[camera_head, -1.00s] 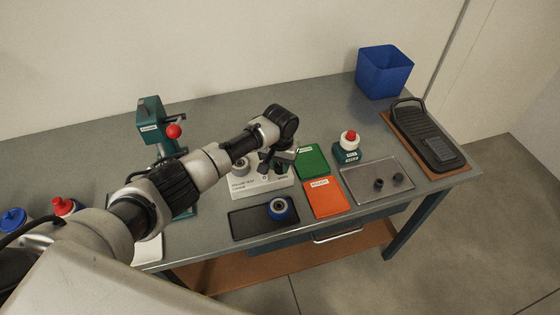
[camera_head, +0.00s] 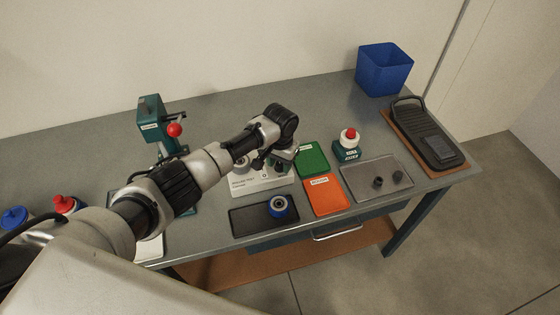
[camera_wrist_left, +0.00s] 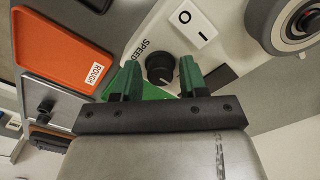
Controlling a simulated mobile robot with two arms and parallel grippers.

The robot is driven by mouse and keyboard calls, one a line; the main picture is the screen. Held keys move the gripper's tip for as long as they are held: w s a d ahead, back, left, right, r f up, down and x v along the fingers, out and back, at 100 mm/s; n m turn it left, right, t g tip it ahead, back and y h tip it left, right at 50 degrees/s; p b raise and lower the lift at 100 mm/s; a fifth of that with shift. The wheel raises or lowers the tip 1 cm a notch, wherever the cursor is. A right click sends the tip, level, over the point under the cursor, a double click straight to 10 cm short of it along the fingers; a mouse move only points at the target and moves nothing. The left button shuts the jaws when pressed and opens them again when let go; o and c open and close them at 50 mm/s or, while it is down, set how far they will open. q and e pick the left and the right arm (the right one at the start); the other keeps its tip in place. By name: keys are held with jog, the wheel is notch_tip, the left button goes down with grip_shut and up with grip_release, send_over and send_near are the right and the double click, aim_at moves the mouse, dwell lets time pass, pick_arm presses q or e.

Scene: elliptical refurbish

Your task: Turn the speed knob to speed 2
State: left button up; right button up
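The black speed knob (camera_wrist_left: 160,67) sits on the white control panel (camera_wrist_left: 150,38) beside the printed word SPEED. In the wrist view my left gripper (camera_wrist_left: 158,78) has its two green fingers apart, one on each side of the knob. I cannot tell whether they touch it. I cannot read the knob's setting. In the head view my left gripper (camera_head: 272,162) is over the right part of the white machine base (camera_head: 255,188), and my arm hides the knob. My right gripper is not in view.
A white switch marked with a circle (camera_wrist_left: 193,27) is near the knob. Green (camera_head: 311,158) and orange (camera_head: 326,196) trays lie right of the machine. A dark mat (camera_head: 248,220) with a blue-rimmed wheel (camera_head: 278,206) lies in front. A red-topped button (camera_head: 349,136) stands farther right.

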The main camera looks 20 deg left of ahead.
aim_at(280, 164)
pick_arm(q)
jog(key=shift+o, duration=0.8)
jog(key=shift+r, duration=0.1)
notch_tip(280, 164, up, 11)
jog(key=b, duration=0.1)
jog(key=shift+b, duration=0.4)
jog(key=shift+f, duration=0.2)
